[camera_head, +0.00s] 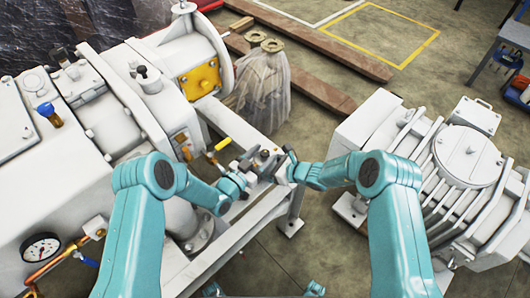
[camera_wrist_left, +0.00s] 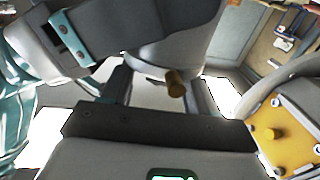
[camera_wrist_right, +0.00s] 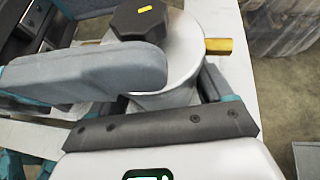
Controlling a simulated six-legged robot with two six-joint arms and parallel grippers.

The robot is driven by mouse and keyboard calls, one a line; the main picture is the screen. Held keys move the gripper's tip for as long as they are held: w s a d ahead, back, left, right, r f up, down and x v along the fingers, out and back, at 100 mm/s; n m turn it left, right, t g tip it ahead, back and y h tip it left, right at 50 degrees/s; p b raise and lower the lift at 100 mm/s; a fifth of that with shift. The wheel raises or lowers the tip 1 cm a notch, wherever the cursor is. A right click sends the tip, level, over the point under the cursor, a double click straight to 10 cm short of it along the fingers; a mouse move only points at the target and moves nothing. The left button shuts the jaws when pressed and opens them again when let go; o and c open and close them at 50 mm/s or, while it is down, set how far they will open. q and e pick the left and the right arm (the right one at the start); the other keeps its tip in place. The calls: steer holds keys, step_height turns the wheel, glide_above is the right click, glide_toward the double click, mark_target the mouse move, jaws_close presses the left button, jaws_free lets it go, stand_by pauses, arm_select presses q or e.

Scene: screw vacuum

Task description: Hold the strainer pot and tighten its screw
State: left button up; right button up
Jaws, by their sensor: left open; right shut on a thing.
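The strainer pot (camera_head: 265,158) is a small pale cylinder, partly hidden between my two grippers in the head view. In the right wrist view its white body (camera_wrist_right: 182,62) has a dark hexagonal knob (camera_wrist_right: 140,18) on top and a brass screw (camera_wrist_right: 218,46) sticking out to the side. My right gripper (camera_head: 283,168) is shut on the pot, with a grey finger across its near side. My left gripper (camera_head: 248,162) is open close beside the pot. In the left wrist view the brass screw (camera_wrist_left: 175,82) points in between its fingers, apart from both.
A large white vacuum machine (camera_head: 70,180) with a yellow plate (camera_head: 200,80) fills the left. A finned white pump (camera_head: 465,160) stands at right. A wrapped bundle (camera_head: 264,88) and wooden beams lie behind.

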arm_select(q)
steer(key=shift+x, duration=0.8)
steer(key=c, duration=1)
steer(key=shift+r+m+g+h, duration=0.1)
steer(key=shift+m+g+h, duration=0.7)
steer(key=shift+g+h, duration=0.1)
steer(key=o, duration=1)
steer(key=shift+t, duration=0.3)
